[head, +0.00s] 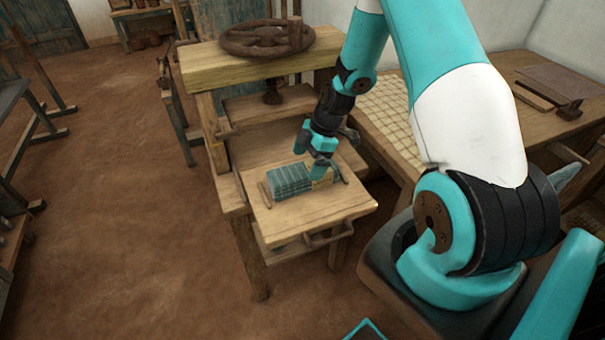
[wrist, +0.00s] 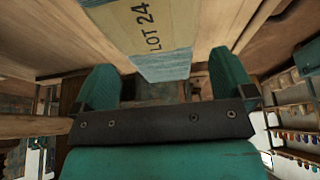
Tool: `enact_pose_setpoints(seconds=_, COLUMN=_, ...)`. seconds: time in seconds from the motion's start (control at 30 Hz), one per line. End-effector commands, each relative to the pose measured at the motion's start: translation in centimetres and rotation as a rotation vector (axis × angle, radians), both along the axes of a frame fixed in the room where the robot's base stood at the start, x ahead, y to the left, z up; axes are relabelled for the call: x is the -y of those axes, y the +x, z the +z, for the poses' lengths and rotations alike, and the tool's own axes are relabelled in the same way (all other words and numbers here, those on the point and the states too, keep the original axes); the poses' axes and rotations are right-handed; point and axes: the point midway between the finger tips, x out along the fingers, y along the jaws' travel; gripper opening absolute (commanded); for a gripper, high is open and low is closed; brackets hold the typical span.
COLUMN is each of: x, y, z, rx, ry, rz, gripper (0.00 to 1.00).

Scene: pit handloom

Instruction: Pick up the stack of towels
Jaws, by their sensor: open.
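The stack of towels (head: 289,181) is blue-green and lies on the light wooden board at the front of the wooden stand. A tan band marked "LOT 24" wraps it, as the wrist view shows along with the towels' blue end (wrist: 163,67). My gripper (head: 318,170) is at the right end of the stack, close to the band. In the wrist view my gripper (wrist: 165,85) is open, with one finger to each side of the stack's end. Whether the fingers touch the towels I cannot tell. My gripper hides part of the stack's right end in the head view.
The wooden board (head: 315,213) has a handle on each side and a bar at its front. A dark spoked wheel (head: 267,38) sits on the stand's top beam (head: 215,65). A table with a pale grid surface (head: 385,108) stands close on the right. Open brown floor (head: 120,200) lies left.

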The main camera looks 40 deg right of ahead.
Motion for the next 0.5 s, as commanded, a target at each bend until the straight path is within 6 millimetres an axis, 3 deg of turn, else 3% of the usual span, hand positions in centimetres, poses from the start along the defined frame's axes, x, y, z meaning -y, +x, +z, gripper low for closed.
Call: enact_pose_setpoints(seconds=0.5, x=-2.0, y=0.7, z=-4.9, rx=0.001, ry=0.000, rz=-0.001, gripper=1.00)
